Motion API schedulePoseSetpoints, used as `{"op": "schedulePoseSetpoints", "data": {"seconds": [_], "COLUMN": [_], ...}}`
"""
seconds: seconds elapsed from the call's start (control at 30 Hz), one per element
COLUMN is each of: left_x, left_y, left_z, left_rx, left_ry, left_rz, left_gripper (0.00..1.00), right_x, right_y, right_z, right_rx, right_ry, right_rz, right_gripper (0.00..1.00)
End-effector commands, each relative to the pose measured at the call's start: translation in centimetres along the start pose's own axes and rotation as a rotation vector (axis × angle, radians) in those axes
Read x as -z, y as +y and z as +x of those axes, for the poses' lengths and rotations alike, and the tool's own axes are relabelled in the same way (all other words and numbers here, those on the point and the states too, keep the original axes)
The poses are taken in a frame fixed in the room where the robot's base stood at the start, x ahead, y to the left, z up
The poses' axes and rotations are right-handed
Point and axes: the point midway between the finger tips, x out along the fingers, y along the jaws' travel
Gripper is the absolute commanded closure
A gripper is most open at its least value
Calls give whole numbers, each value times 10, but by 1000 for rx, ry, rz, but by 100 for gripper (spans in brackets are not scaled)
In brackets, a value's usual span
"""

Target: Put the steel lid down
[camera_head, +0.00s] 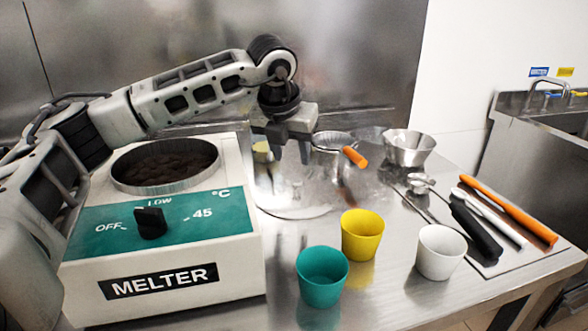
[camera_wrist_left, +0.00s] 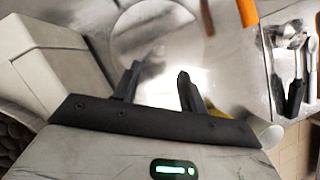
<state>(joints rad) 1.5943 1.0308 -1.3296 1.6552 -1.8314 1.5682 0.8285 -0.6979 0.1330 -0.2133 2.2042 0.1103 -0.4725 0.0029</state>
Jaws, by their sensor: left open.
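The steel lid (camera_head: 290,203) is a shiny round disc lying flat on the steel table, just right of the melter. It also shows in the left wrist view (camera_wrist_left: 160,28), beyond the fingertips. My left gripper (camera_head: 288,150) is above the lid's far part, with its fingers pointing down. In the left wrist view its two fingers (camera_wrist_left: 157,72) are apart with nothing between them. Glare and reflections blur the lid's surface, and I cannot make out its knob. My right gripper is out of view.
The melter (camera_head: 165,285) with its open dark-filled pan stands at left. Teal (camera_head: 322,278), yellow (camera_head: 362,236) and white (camera_head: 440,253) cups stand in front. An orange-handled pan (camera_head: 333,141), a steel bowl (camera_head: 409,147) and utensils on a tray are to the right.

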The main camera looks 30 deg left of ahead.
Motion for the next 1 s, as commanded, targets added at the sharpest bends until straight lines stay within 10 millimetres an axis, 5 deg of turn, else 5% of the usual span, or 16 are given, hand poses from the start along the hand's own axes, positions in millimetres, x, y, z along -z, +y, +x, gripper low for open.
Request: {"op": "schedulePoseSetpoints", "data": {"seconds": [0.23, 0.87, 1.0], "left_x": [0, 0, -8], "left_y": [0, 0, 0], "left_z": [-32, -37, -56], "left_rx": [0, 0, 0], "left_ry": [0, 0, -1], "left_rz": [1, 1, 1], "left_gripper": [58, 58, 58], "right_x": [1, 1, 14], "right_y": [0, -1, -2], "right_z": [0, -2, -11], "right_rx": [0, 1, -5], "right_ry": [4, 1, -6], "right_rz": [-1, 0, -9], "right_gripper": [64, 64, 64]}}
